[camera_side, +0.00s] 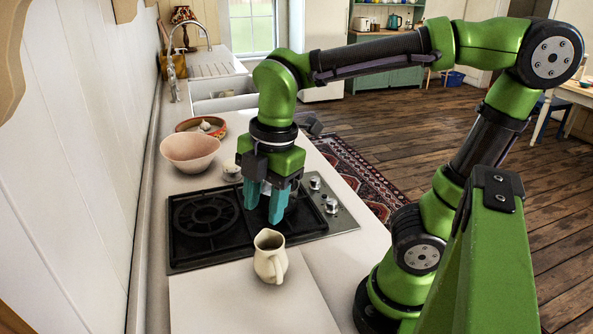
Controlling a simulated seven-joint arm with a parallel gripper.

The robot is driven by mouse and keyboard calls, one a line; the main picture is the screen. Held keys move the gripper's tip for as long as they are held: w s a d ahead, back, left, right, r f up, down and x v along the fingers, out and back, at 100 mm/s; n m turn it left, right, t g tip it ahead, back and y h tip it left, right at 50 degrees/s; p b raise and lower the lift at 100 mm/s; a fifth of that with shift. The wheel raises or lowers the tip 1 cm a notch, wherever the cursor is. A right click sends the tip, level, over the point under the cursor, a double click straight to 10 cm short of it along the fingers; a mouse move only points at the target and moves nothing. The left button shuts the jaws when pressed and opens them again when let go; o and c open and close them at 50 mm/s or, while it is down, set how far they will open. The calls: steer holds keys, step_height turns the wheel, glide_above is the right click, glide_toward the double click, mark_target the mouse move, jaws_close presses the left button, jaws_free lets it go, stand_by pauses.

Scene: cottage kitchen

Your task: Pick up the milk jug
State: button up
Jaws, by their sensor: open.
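The milk jug (268,258) is a small cream-coloured jug with a handle. It stands upright on a pale board (215,303) at the near end of the counter, in front of the hob. My gripper (265,208) is open and empty, with its teal fingers pointing down. It hangs over the hob, behind and above the jug, apart from it. Nothing hides the jug.
The black hob (205,222) with its knobs (331,206) lies just behind the jug. A pink bowl (190,152), a shallow patterned dish (201,126) and a small white cup (231,169) stand behind the hob. A wall borders the counter on the left.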

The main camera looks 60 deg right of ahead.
mark_target(277, 266)
steer(key=f+n, duration=0.3)
steer(key=f+n+g, duration=0.1)
steer(key=f+n, duration=0.3)
steer(key=s+f+n, duration=0.1)
steer(key=f+n, duration=0.2)
steer(key=shift+s+d+f+n+g+h, duration=0.1)
steer(key=shift+d+f+n+g+h, duration=0.2)
steer(key=shift+f+h, duration=0.1)
steer(key=shift+s+a+f, duration=0.1)
steer(key=shift+f, duration=1.15)
steer(key=shift+s+f, duration=0.1)
steer(key=shift+f, duration=1.15)
jaws_close()
